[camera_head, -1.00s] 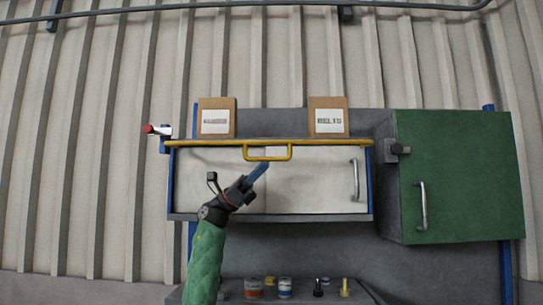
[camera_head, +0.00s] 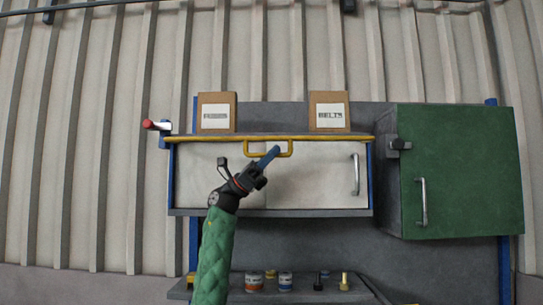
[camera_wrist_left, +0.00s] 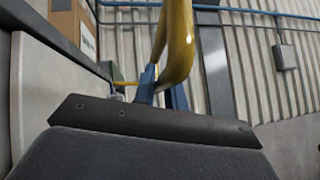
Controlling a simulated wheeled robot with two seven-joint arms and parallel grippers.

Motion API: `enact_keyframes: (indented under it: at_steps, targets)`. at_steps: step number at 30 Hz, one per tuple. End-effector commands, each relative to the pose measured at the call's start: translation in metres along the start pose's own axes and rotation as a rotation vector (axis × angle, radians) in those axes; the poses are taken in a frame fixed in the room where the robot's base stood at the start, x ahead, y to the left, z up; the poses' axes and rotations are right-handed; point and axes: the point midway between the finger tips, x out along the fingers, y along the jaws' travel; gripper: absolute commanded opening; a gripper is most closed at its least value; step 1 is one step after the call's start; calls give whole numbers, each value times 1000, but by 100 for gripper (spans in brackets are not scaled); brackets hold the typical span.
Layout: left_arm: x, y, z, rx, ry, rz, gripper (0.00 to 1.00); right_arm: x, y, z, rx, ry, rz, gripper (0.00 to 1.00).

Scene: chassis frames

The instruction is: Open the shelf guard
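The shelf guard is a yellow bar (camera_head: 340,138) along the top front of a blue-framed shelf, with a yellow U-shaped handle (camera_head: 291,149) hanging from it. My left gripper (camera_head: 275,151) is at this handle, its blue fingertips overlapping the handle's lower part. In the left wrist view the handle (camera_wrist_left: 180,45) looms large, and its lower bend reaches the gap between the blue fingers (camera_wrist_left: 161,88). The fingers look apart; firm contact cannot be made out. My right gripper is not in view.
Two cardboard boxes (camera_head: 217,98) (camera_head: 330,96) stand on the shelf top. A red-tipped lever (camera_head: 150,124) sticks out at left. A green cabinet (camera_head: 460,170) stands at right. Small cans (camera_head: 285,281) and bolts stand on a ledge below.

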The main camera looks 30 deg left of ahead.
Motion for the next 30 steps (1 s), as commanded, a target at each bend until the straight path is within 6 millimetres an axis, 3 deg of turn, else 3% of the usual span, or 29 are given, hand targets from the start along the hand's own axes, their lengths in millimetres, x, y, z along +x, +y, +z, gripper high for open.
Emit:
enact_keyframes:
  at_steps: [16,21,30]
  targets:
    - [9,-2,9,-69,4,74,0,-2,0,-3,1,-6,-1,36]
    - [16,-2,16,-75,0,79,0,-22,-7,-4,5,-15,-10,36]
    - [18,-1,18,-77,-1,79,0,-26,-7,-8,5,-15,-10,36]
